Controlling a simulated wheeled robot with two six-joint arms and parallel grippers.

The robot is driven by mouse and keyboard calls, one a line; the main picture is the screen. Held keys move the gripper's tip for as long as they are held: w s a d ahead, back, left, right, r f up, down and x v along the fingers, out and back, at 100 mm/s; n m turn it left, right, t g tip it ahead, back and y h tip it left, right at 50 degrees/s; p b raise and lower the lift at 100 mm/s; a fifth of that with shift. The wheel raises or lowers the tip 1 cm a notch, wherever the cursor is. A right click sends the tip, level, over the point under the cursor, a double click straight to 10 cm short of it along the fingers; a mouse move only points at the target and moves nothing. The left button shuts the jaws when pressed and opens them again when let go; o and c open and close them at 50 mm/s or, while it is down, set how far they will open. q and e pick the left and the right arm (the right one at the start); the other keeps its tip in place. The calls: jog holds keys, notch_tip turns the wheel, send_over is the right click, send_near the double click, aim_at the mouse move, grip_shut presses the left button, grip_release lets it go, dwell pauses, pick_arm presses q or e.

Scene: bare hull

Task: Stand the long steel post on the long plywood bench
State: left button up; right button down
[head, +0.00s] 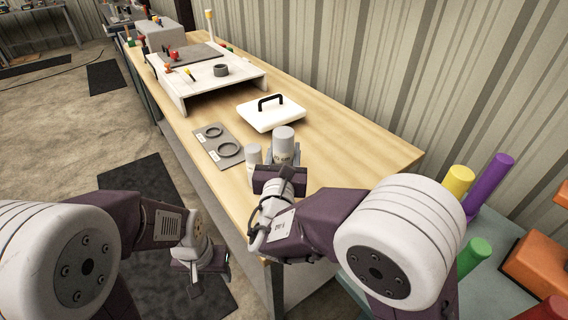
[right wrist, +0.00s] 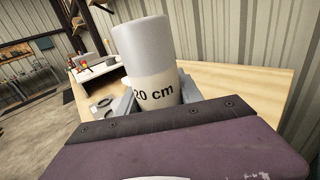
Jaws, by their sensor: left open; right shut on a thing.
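The long steel post (head: 284,139) is a grey cylinder with a pale lower band. In the right wrist view the post (right wrist: 147,60) reads "20 cm". My right gripper (head: 283,159) is shut on it and holds it about upright over the near part of the plywood bench (head: 345,146). Its lower end is hidden by the gripper, so I cannot tell if it touches the top. A smaller grey cylinder (head: 253,154) stands just left of the gripper. My left gripper (head: 200,266) is open and empty, low beside the bench's left edge, over the floor.
A white slab with a black handle (head: 272,115) lies behind the post. A grey plate with two rings (head: 218,147) lies to its left. A white raised stand (head: 245,78) is farther back. Coloured cylinders, one purple (head: 490,182), stand at the right. Bench right of the post is clear.

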notch_tip(320, 180, down, 4)
jog(key=shift+r+b, duration=0.1)
jog(key=shift+b, duration=0.25)
jog(key=c, duration=0.8)
grip_release()
jog(key=shift+o, duration=0.2)
